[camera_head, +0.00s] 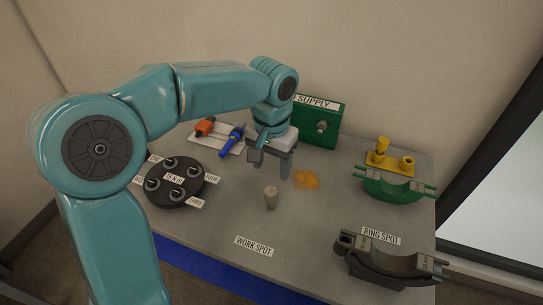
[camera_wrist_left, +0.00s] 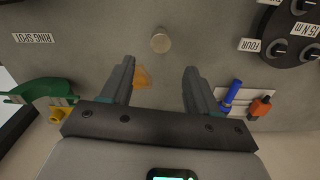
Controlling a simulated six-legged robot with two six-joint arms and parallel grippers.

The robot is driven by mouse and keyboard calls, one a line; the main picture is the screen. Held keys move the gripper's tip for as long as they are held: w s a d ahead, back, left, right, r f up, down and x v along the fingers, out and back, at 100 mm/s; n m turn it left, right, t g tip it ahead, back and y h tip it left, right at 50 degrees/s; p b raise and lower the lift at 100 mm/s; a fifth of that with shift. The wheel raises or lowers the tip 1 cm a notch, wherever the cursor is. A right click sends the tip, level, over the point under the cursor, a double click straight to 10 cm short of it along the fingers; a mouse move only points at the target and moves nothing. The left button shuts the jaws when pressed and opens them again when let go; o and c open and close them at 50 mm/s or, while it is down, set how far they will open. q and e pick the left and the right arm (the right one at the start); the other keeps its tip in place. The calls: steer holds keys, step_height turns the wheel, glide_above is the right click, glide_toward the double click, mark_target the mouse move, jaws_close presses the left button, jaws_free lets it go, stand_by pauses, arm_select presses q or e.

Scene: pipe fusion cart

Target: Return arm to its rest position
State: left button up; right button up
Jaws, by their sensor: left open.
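My left arm (camera_head: 215,88), teal, reaches in from the left over the grey cart top. My left gripper (camera_head: 273,160) hangs fingers down above the middle of the cart, near the green supply box. My right gripper is not in view.
A black round holder (camera_head: 175,183) stands left. An orange tool (camera_head: 205,126) and blue tool (camera_head: 231,142) lie behind it. The green supply box (camera_head: 318,128) stands at the back. A green half-ring (camera_head: 394,188) and a dark half-ring (camera_head: 392,264) sit right. An orange patch (camera_head: 306,179) marks the top.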

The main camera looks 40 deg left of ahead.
arm_select(q)
step_height(320, 180, up, 2)
stand_by(0.5)
